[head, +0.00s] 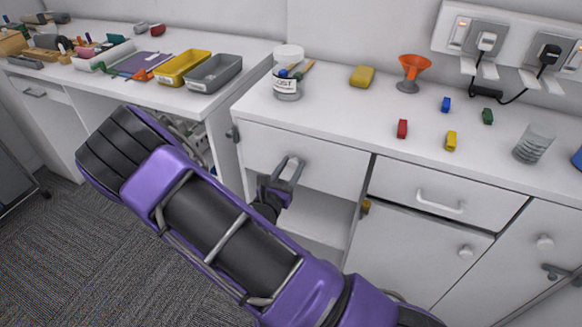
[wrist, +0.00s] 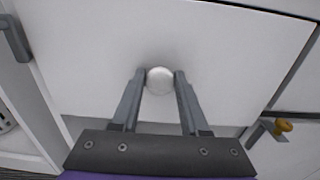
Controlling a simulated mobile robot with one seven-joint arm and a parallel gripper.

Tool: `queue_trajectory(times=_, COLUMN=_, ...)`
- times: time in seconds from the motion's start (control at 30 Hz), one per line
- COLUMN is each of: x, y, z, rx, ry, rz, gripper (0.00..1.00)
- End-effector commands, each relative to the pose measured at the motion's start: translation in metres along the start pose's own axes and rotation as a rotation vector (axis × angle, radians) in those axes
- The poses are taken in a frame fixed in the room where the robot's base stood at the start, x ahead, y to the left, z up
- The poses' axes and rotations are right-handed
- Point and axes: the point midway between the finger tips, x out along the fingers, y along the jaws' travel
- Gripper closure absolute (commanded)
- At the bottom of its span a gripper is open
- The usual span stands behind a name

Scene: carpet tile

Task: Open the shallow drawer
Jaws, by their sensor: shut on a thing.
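A white front panel (head: 310,155) sits under the left end of the right counter, with an open shelf space below it. It also fills most of the wrist view (wrist: 90,50). My gripper (head: 290,168) reaches this panel. In the wrist view its two fingers stand on either side of a round white knob (wrist: 160,80), shut on it. Fingers and arm mostly hide the knob in the head view. To the right is a wide, low drawer front (head: 400,185) with a pale bar handle (head: 440,203); it looks closed.
The counter above holds a jar (head: 288,75), a yellow sponge (head: 361,76), an orange funnel (head: 413,70), a coil (head: 532,145) and small blocks. A yellow-ended catch (head: 366,206) sits beside the shelf opening. Trays (head: 214,72) stand on the left desk. Carpet (head: 110,260) is free at left.

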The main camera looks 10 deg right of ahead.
Motion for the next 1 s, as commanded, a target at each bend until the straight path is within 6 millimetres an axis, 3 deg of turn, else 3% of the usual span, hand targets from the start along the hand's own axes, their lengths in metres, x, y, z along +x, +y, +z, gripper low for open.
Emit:
queue_trajectory(times=0.67, x=-0.004, y=0.000, z=0.000, rx=-0.001, ry=0.001, rz=-0.001, gripper=1.00)
queue_trajectory(times=0.87, x=-0.021, y=0.000, z=0.001, rx=-0.001, ry=0.001, rz=0.000, gripper=1.00)
queue_trajectory(times=1.0, x=-0.043, y=0.000, z=0.001, rx=-0.001, ry=0.002, rz=0.001, gripper=1.00)
